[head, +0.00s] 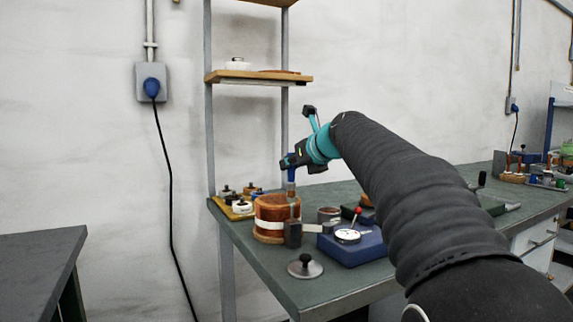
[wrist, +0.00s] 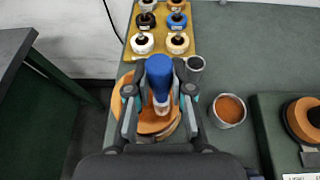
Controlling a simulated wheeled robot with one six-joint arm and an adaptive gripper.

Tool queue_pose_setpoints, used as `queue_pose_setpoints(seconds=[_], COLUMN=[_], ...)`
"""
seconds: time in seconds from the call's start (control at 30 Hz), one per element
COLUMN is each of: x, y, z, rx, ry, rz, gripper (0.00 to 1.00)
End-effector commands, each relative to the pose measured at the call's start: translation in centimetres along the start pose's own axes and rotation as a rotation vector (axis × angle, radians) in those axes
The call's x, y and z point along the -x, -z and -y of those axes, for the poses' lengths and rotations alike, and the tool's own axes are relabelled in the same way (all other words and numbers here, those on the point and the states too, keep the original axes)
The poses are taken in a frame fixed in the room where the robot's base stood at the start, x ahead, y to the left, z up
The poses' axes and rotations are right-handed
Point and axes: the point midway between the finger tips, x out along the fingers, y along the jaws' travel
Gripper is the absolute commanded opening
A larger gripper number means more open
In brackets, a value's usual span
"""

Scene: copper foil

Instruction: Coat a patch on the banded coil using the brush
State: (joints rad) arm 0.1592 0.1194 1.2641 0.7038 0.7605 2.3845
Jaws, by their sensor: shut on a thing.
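The banded coil (head: 268,209) is a reddish-brown cylinder with a white band, standing upright near the left end of the green bench. My gripper (head: 290,164) is above it, pointing down, and shut on the brush (head: 291,175). The brush has a blue handle and hangs bristles down over the coil's right side. In the wrist view the blue handle (wrist: 159,70) sits between my gripper's fingers (wrist: 160,92), with part of the orange-brown coil (wrist: 122,90) below. The bristle end is mostly hidden, and I cannot tell whether it touches the coil.
A tin with orange-brown contents (wrist: 229,109) stands right of the coil. A yellow tray of several knobbed pieces (wrist: 160,45) lies behind. A blue box with a dial (head: 350,247) and a knobbed lid (head: 305,266) are in front. A shelf post rises behind the bench.

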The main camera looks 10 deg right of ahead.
Motion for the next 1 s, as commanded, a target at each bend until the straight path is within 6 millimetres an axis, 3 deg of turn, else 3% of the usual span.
queue_pose_setpoints(seconds=[0.23, 0.37, 1.0], x=[0.2, 1.0, 3.1], y=[0.1, -2.0, -7.0], z=[1.3, 1.0, 1.0], rx=[0.004, 0.008, 0.006], ry=[-0.011, -0.013, -0.012], rz=[-0.001, 0.002, 0.001], gripper=[0.00, 0.00, 0.00])
